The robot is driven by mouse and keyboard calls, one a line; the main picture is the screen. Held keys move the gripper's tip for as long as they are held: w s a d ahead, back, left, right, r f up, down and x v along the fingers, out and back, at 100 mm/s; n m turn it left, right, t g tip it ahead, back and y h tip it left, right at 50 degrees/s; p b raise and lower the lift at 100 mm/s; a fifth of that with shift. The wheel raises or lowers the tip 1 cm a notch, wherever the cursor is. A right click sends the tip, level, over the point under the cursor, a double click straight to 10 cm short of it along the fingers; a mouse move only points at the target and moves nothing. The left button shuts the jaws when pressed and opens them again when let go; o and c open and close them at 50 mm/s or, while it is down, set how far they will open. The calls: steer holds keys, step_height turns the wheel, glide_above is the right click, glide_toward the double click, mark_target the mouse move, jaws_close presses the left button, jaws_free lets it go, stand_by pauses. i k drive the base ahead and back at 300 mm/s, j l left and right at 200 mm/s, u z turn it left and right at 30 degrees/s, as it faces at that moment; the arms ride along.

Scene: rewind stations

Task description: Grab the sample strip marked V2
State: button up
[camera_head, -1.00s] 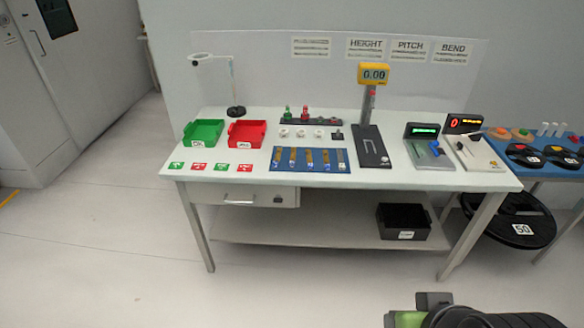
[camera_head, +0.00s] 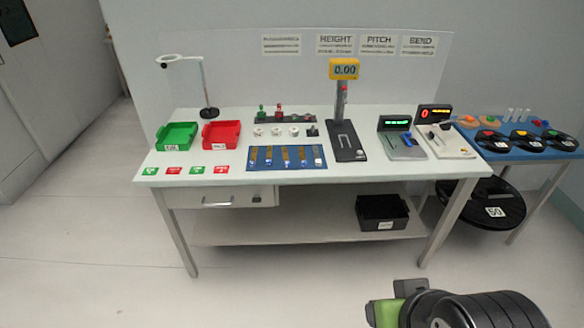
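Several narrow sample strips (camera_head: 286,155) lie side by side on a blue mat (camera_head: 258,167) at the front middle of the white table. Most look tan or gold, and the rightmost one looks greyer. Small pale labels sit at their lower ends, too small to read, so I cannot tell which strip is V2. Part of my arm, black and green, shows at the bottom right, well in front of the table. My gripper's fingers do not show.
On the white table (camera_head: 225,182) stand a green bin (camera_head: 177,136), a red bin (camera_head: 221,134), a ring stand (camera_head: 207,95), a height gauge (camera_head: 345,139) and two meters at right. A black crate (camera_head: 383,212) sits on the lower shelf. The floor in front is clear.

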mark_target(304, 163)
steer(key=i+j+u, duration=0.45)
steer(key=i+u, duration=0.25)
steer(key=i, duration=0.2)
steer(key=i+u, duration=0.35)
steer(key=i, duration=0.15)
